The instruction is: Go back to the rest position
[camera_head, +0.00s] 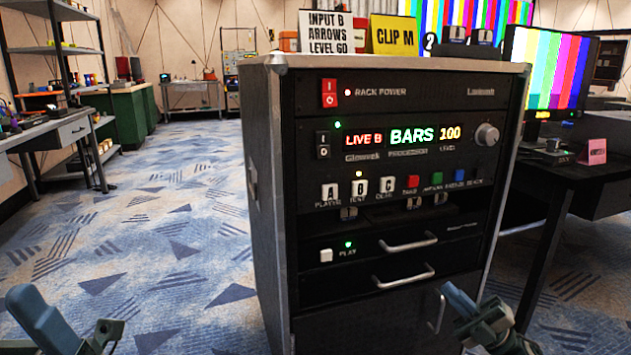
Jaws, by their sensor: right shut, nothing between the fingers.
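My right gripper (458,298) is at the lower right, in front of the rack's lower right part. It is shut and empty, and its blue-grey tip shows close to a vertical handle on the rack; I cannot tell whether they touch. My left gripper (62,325) shows only in part at the bottom left corner, over the carpet. Most of it is cut off by the frame edge, so its jaws cannot be judged. The black equipment rack (400,225) stands upright in the middle. Its display reads LIVE B, BARS and 100.
A red power switch (329,93), a knob (487,134) and a row of buttons are on the rack front. Yellow CLIP M (394,36) and white INPUT B (332,32) cards stand on top. A dark desk (590,185) with a colour-bar monitor is right. Open carpet (150,240) lies left.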

